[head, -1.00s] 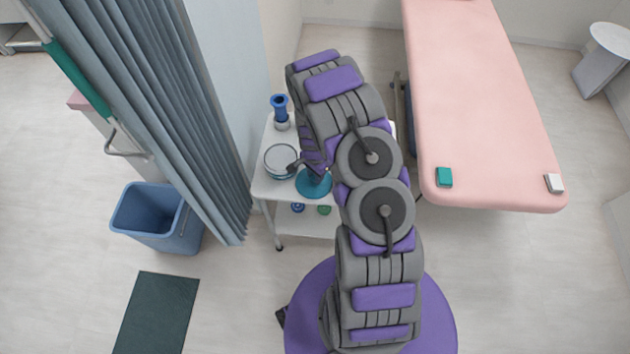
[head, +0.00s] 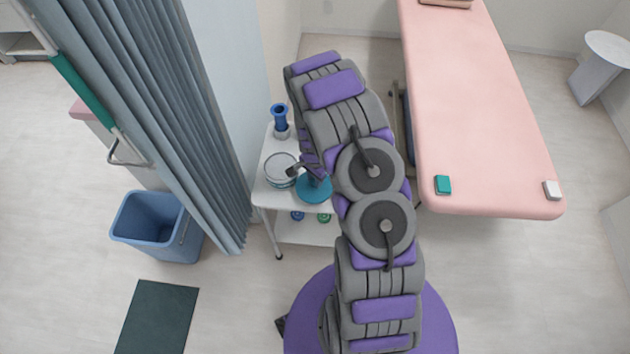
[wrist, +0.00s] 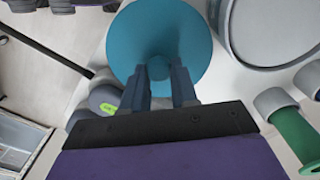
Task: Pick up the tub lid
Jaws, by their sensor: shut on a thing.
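The tub lid is a round teal disc (head: 314,190) by the front of the white trolley's top, partly covered by my arm in the head view. It also shows in the wrist view as a wide teal disc (wrist: 185,45) with a small knob in its middle. My gripper (wrist: 160,75) is shut on the knob. In the head view the fingers are mostly hidden by my arm. I cannot tell whether the lid touches the trolley. A round pale tub (head: 279,163) stands just left of the lid; its rim also shows at the wrist view's upper right (wrist: 236,50).
A blue vase-like object (head: 280,117) stands at the back of the trolley (head: 263,194). A pink treatment bed (head: 475,110) is to the right. A curtain (head: 165,110) and blue bin (head: 150,235) are to the left. A green-handled object (wrist: 293,135) shows at lower right.

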